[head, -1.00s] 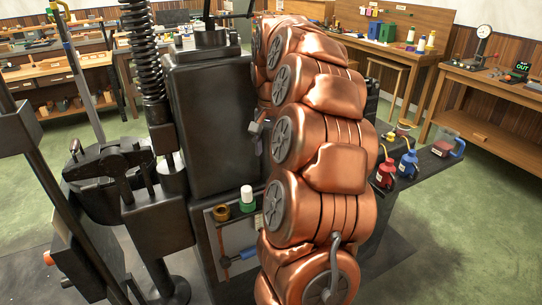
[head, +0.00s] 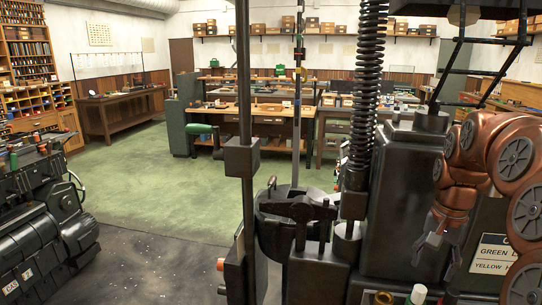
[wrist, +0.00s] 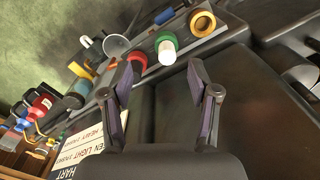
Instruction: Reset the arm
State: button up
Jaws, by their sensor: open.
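My copper-coloured arm (head: 500,150) is at the right edge of the head view, bent, with part of it cut off by the frame. My gripper (head: 433,258) hangs from it, pointing down in front of a dark machine body. In the wrist view my gripper (wrist: 160,78) has its two dark fingers spread apart, with nothing between them.
The dark casting machine (head: 400,180) with a tall coil spring (head: 369,70) stands close by the arm. A white label plate (head: 492,254) is beside the gripper. Another black machine (head: 45,230) stands at left. Green floor (head: 150,175) between them is open; workbenches (head: 265,120) line the back.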

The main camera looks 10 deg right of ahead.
jog(key=s+a+n, duration=0.4)
jog(key=a, duration=0.6)
jog(key=s+a+f+n, duration=0.3)
jog(key=s+a, duration=0.3)
jog(key=s, duration=0.3)
jog(key=s+a+f+n+g, duration=0.1)
jog(key=s+a+f+n, duration=0.2)
jog(key=s+a, duration=0.3)
jog(key=s+f+p, duration=0.1)
jog(key=s, duration=0.3)
jog(key=shift+a+f+g, duration=0.3)
jog(key=shift+a+f, duration=0.1)
jog(key=shift+c, duration=0.3)
